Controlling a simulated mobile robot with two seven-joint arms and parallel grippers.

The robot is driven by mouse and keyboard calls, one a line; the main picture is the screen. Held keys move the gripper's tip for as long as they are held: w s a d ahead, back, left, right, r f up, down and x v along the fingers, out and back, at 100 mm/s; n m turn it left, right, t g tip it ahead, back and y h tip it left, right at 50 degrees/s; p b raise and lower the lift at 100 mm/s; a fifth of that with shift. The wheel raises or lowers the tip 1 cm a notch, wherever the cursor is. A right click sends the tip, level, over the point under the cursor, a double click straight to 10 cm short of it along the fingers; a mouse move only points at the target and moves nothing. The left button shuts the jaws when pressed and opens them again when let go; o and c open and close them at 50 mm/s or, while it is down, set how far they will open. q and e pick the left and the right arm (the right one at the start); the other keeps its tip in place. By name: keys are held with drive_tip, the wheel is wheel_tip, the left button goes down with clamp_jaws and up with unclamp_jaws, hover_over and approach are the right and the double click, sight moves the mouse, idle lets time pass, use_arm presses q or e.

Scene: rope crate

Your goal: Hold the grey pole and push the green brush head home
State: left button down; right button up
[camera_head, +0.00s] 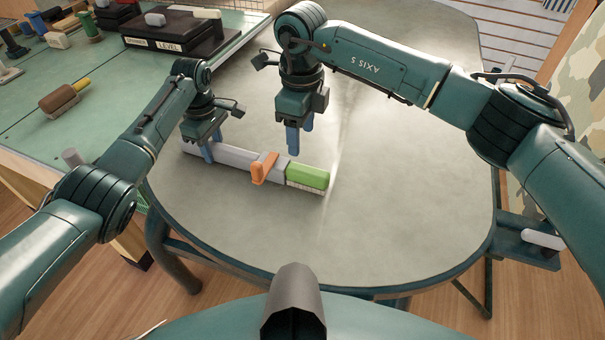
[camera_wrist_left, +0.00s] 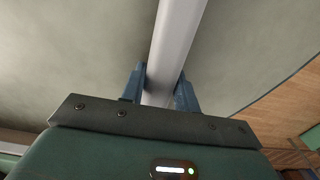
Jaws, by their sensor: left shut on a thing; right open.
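The grey pole (camera_head: 236,157) lies on the table, and it also shows in the left wrist view (camera_wrist_left: 178,40). My left gripper (camera_head: 208,152) is shut on the pole near its left end; its blue fingers sit on both sides of it in the left wrist view (camera_wrist_left: 160,88). The green brush head (camera_head: 307,175), with pale bristles below, is at the pole's right end. An orange piece (camera_head: 263,168) sits across the pole beside the head. Whether the head is fully seated I cannot tell. My right gripper (camera_head: 297,140) is open and empty, above and behind the brush head.
The grey round-edged table (camera_head: 400,200) is clear to the right and in front of the brush. A green bench (camera_head: 100,90) at the left holds a brown-handled brush (camera_head: 63,98), a black box marked LEVEL (camera_head: 175,38) and several small items.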

use_arm(q)
drive_tip(key=shift+a+f, duration=0.1)
drive_tip(key=shift+a, duration=0.05)
drive_tip(key=c, duration=1)
unclamp_jaws()
drive_tip(key=shift+o, duration=0.2)
wheel_tip(320, 180, up, 12)
